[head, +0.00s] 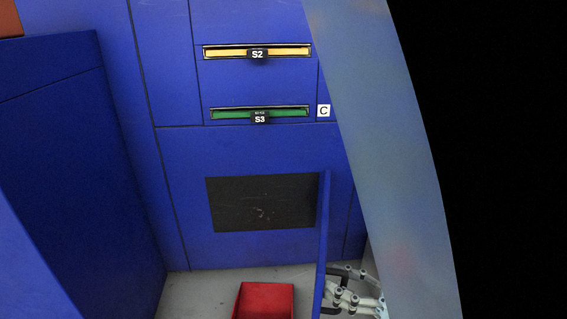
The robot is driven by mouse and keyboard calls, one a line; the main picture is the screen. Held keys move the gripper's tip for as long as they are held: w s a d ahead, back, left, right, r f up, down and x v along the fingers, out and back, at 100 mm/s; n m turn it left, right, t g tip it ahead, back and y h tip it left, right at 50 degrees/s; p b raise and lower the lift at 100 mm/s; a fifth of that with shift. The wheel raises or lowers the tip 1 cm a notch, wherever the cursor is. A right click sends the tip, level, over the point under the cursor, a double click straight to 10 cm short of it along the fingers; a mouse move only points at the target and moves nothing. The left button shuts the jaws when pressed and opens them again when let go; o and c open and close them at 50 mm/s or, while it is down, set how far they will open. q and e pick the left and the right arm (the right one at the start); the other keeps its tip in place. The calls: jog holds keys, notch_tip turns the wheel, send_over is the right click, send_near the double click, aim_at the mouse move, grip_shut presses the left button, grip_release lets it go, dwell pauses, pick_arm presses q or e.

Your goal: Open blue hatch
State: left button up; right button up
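The blue hatch (323,240) stands swung out from the blue machine wall and shows nearly edge-on, as a narrow upright panel. To its left is a dark rectangular opening (260,203) in the wall. My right gripper (337,288) is low at the right side of the hatch, close to the panel. Its fingers look spread apart, with a gap between them. The panel hides the fingertips in part, and I cannot tell whether they touch it. Nothing shows held in it. My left gripper is not in view.
A red box (265,300) is on the grey floor (200,292) below the opening. Above are a yellow slot labelled S2 (257,52), a green slot labelled S3 (260,114) and a C label (323,111). A blue block (85,170) stands at left.

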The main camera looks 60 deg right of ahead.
jog(key=shift+s, duration=0.1)
jog(key=s, duration=1.1)
jog(key=shift+s+d, duration=0.35)
jog(key=shift+s, duration=0.05)
